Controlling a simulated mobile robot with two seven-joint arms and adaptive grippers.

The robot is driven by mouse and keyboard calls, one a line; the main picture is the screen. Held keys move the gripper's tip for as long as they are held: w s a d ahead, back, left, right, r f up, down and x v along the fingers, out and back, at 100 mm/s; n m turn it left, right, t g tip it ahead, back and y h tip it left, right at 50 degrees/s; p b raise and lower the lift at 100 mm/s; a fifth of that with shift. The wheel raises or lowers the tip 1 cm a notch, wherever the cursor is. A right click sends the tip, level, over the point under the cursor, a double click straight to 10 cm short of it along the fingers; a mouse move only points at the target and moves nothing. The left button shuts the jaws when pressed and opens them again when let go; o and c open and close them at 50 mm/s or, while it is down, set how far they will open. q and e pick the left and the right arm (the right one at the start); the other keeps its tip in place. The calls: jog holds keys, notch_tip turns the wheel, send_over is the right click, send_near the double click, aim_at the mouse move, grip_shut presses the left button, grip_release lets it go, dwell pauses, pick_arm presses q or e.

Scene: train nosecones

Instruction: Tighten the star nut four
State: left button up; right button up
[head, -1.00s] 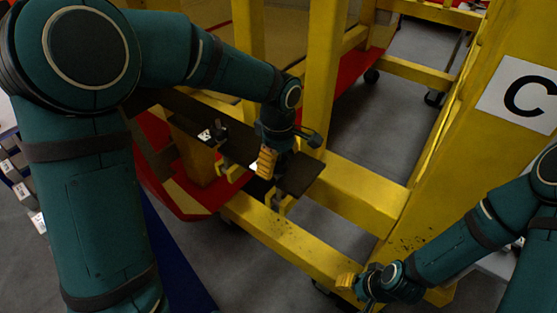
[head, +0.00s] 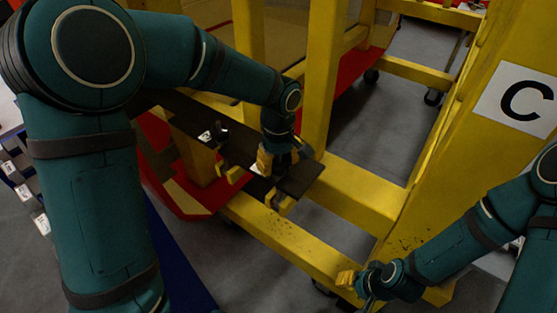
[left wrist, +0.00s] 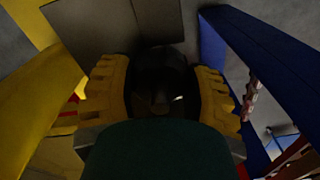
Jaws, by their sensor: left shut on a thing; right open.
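My left gripper (head: 268,160) is at the dark plate (head: 300,178) that lies across the yellow frame. In the left wrist view its yellow ridged fingers (left wrist: 160,95) are shut on a black rounded knob, the star nut (left wrist: 160,72), one finger on each side. In the head view the gripper hides this nut. Another black star nut (head: 220,133) stands on the plate further left, beside a white number label (head: 206,137). My right gripper (head: 352,282) is open and empty at the lower right, apart from the plate.
Yellow frame beams (head: 368,195) run under and around the plate, with an upright post (head: 322,80) just right of my left gripper. A large yellow panel with a letter C sign (head: 522,100) stands at the right. Grey floor (head: 375,130) shows between the beams.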

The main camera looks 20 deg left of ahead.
pick_arm(q)
jog(key=m+p, duration=0.1)
jog(key=m, duration=0.3)
jog(key=shift+m, duration=0.3)
jog(key=m, duration=0.3)
jog(key=shift+m+p, duration=0.4)
jog(key=m+p, duration=0.1)
jog(key=m, duration=0.2)
jog(key=shift+r+m, duration=0.1)
jog(key=shift+m, duration=0.2)
jog(key=m+p, duration=0.1)
jog(key=m, duration=0.2)
jog(key=shift+m, duration=0.3)
jog(key=m+p, duration=0.1)
jog(key=m, duration=0.2)
jog(key=shift+m, duration=0.3)
jog(key=m+p, duration=0.1)
jog(key=m, duration=0.1)
jog(key=shift+m, duration=0.4)
jog(key=m+p, duration=0.2)
jog(key=m, duration=0.2)
jog(key=shift+m+p, duration=0.6)
jog(key=shift+m, duration=1)
pick_arm(e)
notch_tip(320, 180, up, 10)
jog(key=w, duration=0.1)
jog(key=shift+w+d+t, duration=0.25)
jog(key=shift+d+t, duration=0.05)
